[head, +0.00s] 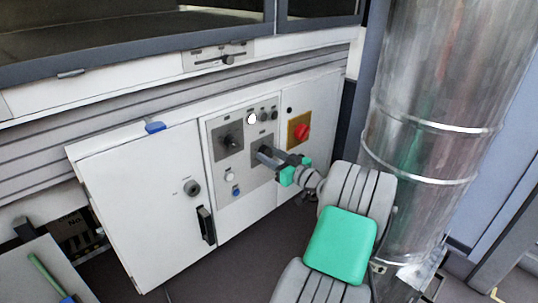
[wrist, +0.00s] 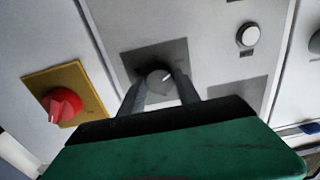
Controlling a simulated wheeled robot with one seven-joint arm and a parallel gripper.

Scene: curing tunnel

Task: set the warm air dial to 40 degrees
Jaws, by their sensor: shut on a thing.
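The warm air dial looks to be the round dark grey knob (wrist: 160,82) with a white pointer line, on a dark square plate (wrist: 140,58) in the wrist view. My gripper (wrist: 158,90) is shut on this knob, one finger on each side. The pointer line points to the upper right in the wrist view. The degree marks are too blurred to read. In the head view my gripper (head: 264,154) reaches the lower right dark plate of the control panel, and its fingers cover most of the knob.
A red knob on a yellow plate (head: 300,130) sits right of my gripper. Another dark dial (head: 231,141) lies upper left, with a white button (head: 229,176) and blue button (head: 236,191) below it. A large metal duct (head: 425,130) stands close on the right of my arm.

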